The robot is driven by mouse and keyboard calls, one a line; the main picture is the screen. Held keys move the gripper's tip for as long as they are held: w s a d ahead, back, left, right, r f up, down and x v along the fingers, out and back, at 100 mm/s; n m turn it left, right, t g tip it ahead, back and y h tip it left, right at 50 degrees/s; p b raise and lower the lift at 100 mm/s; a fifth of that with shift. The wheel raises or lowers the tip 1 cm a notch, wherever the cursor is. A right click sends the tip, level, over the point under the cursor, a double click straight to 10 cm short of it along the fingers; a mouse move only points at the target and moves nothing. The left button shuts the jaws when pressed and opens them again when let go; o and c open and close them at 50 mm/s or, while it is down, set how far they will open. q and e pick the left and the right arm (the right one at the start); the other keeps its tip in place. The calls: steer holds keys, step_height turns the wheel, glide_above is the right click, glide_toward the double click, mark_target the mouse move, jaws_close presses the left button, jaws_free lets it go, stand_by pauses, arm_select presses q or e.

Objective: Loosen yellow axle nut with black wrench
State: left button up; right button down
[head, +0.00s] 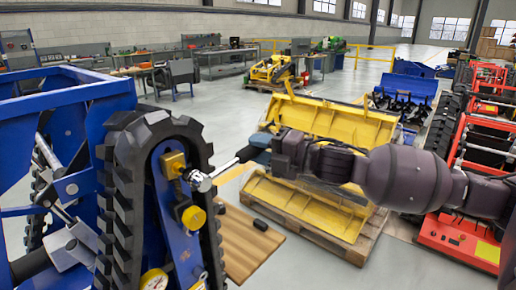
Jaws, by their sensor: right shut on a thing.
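My right gripper (246,154) comes in from the right and is shut on the black handle of the wrench (223,169). The wrench slants down to the left, and its shiny metal head is at the upper yellow axle nut (173,164) on the blue track frame. The head overlaps the nut's right side in the picture; I cannot tell whether it is seated on it. The nut sits inside the loop of the black rubber track (127,205). My left gripper is not in view.
A yellow round part (194,218) sits just below the nut. A brown wooden board (247,240) with small dark pieces lies behind the track. Yellow attachments on a wooden pallet (315,225) stand below my right arm. A red tracked machine (463,240) is at the right.

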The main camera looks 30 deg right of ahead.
steer(key=shift+s+d+b, duration=0.1)
steer(key=shift+s+d, duration=0.1)
steer(key=shift+s, duration=0.45)
steer(key=shift+s+d+b, duration=0.1)
steer(key=shift+s+d, duration=0.15)
steer(key=shift+s, duration=0.35)
steer(key=shift+s+d+b, duration=0.1)
steer(key=shift+s+d, duration=0.1)
steer(key=shift+s, duration=0.45)
